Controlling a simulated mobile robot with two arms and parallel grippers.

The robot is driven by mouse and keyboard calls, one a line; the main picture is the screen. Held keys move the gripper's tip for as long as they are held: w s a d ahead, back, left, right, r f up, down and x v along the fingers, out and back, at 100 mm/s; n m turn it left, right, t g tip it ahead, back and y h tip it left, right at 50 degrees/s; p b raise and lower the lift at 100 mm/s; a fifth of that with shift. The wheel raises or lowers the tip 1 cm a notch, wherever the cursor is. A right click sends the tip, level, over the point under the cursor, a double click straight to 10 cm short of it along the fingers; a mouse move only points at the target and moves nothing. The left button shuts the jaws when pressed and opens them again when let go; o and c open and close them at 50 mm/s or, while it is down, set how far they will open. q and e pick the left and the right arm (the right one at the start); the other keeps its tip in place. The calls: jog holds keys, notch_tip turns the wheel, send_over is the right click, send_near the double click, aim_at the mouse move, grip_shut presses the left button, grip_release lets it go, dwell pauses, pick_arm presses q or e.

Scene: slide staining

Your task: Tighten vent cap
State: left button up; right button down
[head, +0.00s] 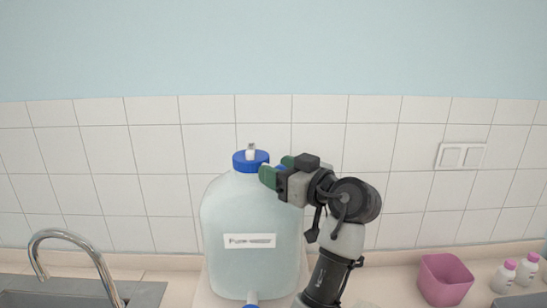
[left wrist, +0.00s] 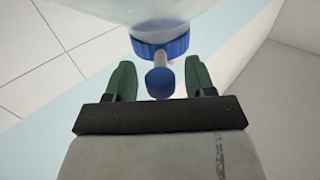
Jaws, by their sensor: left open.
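A large translucent carboy (head: 250,215) with a white label stands upright on the counter in the head view. Its blue screw lid (head: 251,166) has a pale fitting (head: 250,150) on top. My left gripper (head: 277,169) is open just right of the lid, its green fingers pointing toward it. In the left wrist view the lid (left wrist: 160,47) is at the top. A small round blue cap (left wrist: 160,82) sits on a pale stem between the open fingers (left wrist: 159,80), with gaps on both sides. My right gripper is not in view.
A sink with a curved metal faucet (head: 75,240) is at the left. A pink bin (head: 444,279) and two small white bottles with pink caps (head: 505,276) stand at the right. A blue spigot (head: 252,299) shows at the carboy's base. A tiled wall (head: 390,150) is behind.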

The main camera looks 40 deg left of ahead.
pick_arm(q)
jog(key=shift+a, duration=0.75)
jog(key=shift+c, duration=0.4)
grip_shut()
